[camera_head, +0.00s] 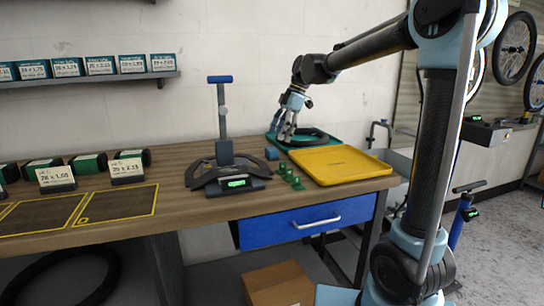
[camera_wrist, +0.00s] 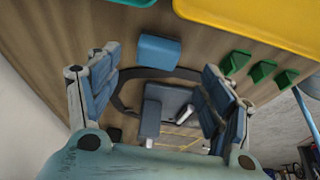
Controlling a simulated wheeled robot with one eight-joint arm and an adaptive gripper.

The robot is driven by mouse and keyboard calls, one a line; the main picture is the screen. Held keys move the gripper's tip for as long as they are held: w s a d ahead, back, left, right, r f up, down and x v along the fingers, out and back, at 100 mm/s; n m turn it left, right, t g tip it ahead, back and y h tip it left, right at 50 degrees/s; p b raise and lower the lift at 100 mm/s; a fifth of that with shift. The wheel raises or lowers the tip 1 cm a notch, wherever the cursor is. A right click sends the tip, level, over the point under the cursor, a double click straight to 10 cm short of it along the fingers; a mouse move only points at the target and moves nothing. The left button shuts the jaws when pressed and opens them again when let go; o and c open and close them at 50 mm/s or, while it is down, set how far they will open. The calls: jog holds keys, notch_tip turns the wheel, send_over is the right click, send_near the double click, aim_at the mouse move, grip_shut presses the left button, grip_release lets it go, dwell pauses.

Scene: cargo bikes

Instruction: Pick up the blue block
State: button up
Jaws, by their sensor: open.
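The small blue block (camera_head: 272,153) lies on the wooden workbench between the black pump base and the green items. In the wrist view the blue block (camera_wrist: 160,52) shows above the middle, between the lines of my two fingers and farther away than they are. My gripper (camera_head: 285,138) is above the back of the bench, near the teal mat, up and to the right of the block. In the wrist view my gripper (camera_wrist: 160,85) has its fingers wide apart with nothing held between them.
A yellow tray (camera_head: 340,163) and a teal mat (camera_head: 273,138) lie right of the block. Several green blocks (camera_head: 291,177) stand before the tray. A floor pump (camera_head: 223,150) with a blue handle stands left. Boxed tyres (camera_head: 42,166) sit farther left.

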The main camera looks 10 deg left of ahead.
aim_at(272, 149)
jog(key=shift+x, duration=3.1)
jog(key=shift+w+a, duration=0.15)
jog(key=shift+a, duration=0.05)
jog(key=shift+c, duration=0.3)
jog(key=c, duration=1.2)
notch_tip(272, 149, up, 10)
jog(key=shift+r, duration=0.1)
